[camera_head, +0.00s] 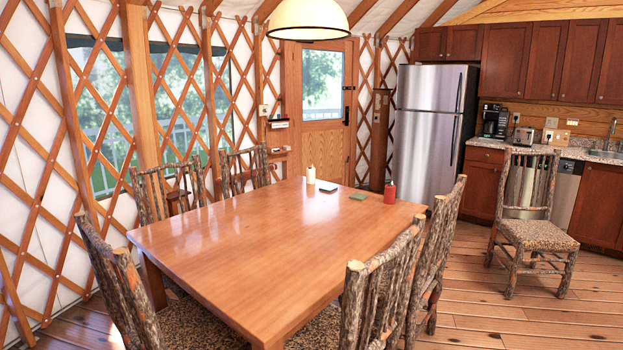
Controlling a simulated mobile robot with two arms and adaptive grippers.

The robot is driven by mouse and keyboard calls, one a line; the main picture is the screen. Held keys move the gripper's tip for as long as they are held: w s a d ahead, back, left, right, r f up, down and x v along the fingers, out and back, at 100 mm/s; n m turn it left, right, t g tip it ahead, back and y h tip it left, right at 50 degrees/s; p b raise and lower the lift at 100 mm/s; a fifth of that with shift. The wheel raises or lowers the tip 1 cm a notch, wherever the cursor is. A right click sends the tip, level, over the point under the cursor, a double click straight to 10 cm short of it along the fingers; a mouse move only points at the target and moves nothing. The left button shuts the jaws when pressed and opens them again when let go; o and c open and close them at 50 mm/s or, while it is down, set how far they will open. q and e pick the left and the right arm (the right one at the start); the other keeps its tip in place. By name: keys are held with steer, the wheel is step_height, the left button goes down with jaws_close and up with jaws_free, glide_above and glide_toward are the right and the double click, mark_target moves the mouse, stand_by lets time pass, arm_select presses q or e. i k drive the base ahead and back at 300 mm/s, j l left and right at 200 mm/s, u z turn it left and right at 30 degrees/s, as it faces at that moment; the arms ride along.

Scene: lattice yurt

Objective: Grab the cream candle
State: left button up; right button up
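A small cream, upright cylinder-like object (311,175), which looks like the cream candle, stands near the far edge of the wooden table (230,245). It has a small darker top; its details are too small to tell. Neither of my grippers is in view.
Log chairs (400,285) surround the table. Another chair (528,220) stands apart at right. The near tabletop is clear.

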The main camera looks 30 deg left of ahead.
mark_target(310, 173)
steer(key=i+l+z, duration=0.1)
steer(key=i+z, duration=0.2)
steer(key=i, duration=0.25)
steer(key=i+l, duration=0.15)
steer(key=i, duration=0.8)
steer(key=i+l, duration=0.15)
steer(key=i, duration=0.8)
steer(key=i+l, duration=0.1)
steer(key=i, duration=1.75)
steer(key=i+j+u, duration=0.2)
steer(key=i+u, duration=0.25)
steer(key=i, duration=0.2)
steer(key=i+u, duration=0.4)
steer(key=i, duration=0.25)
steer(key=i+l+u, duration=0.3)
steer(key=i+u, duration=0.15)
steer(key=i, duration=0.2)
